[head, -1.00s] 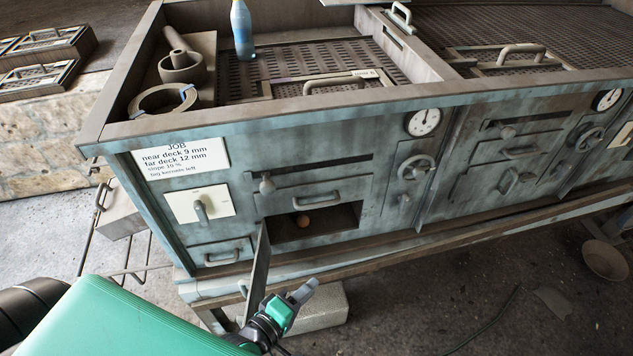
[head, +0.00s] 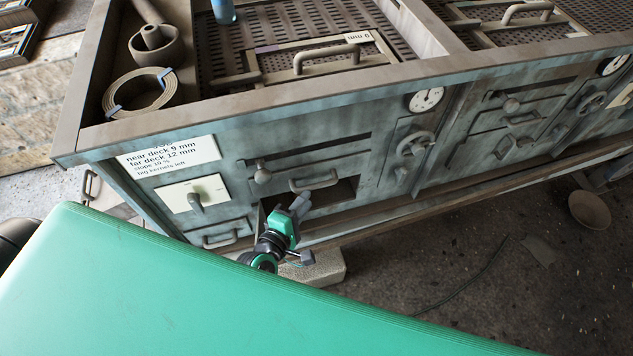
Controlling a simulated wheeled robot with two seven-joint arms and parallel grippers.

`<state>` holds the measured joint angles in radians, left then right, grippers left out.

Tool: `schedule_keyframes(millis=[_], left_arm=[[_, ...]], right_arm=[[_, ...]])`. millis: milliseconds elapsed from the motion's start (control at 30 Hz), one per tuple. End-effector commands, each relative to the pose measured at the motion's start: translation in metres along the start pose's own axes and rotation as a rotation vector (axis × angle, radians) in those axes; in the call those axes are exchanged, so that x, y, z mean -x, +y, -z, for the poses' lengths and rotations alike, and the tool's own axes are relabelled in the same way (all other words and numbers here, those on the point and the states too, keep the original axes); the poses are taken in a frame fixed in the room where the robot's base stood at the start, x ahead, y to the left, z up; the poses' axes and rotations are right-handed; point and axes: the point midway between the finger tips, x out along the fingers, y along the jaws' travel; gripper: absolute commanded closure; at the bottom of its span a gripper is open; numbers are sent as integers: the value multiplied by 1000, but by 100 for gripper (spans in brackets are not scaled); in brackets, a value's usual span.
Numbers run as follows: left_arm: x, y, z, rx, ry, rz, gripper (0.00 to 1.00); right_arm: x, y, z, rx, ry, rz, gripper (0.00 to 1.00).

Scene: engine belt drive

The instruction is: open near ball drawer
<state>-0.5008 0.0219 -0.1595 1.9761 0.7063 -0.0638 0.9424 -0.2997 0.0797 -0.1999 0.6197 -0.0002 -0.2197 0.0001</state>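The near section's blue-green front panel has a drawer front with a bar handle (head: 313,181) and a dark opening (head: 343,193) below it. A smaller drawer front with a handle (head: 220,239) sits at the panel's lower left and looks shut. I cannot tell which of these is the near ball drawer. My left gripper (head: 300,204) is at the left part of the dark opening, below the bar handle. Its grey fingers overlap in view, so their gap cannot be judged. The small orange ball seen earlier in the opening is hidden now. My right gripper is not in view.
A white label (head: 168,156) and a switch plate (head: 193,194) are at the panel's left. A pale block (head: 318,268) lies on the floor below. My green body covers the foreground.

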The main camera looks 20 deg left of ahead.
Motion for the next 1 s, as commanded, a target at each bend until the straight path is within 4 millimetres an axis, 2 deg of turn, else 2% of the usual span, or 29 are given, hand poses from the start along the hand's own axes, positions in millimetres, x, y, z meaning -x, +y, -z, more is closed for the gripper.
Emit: schedule_keyframes(millis=[200,400,600,867,967,1000], left_arm=[[-36,2,0,-1,0,-2,77],[-59,1,0,0,0,-1,77],[-67,1,0,0,0,0,77],[-68,0,0,-1,-1,0,77],[-68,0,0,-1,-1,0,96],[-68,0,0,-1,-1,0,100]], right_arm=[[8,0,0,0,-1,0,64],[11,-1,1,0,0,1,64],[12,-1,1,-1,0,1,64],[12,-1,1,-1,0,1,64],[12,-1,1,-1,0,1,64],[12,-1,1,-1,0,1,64]])
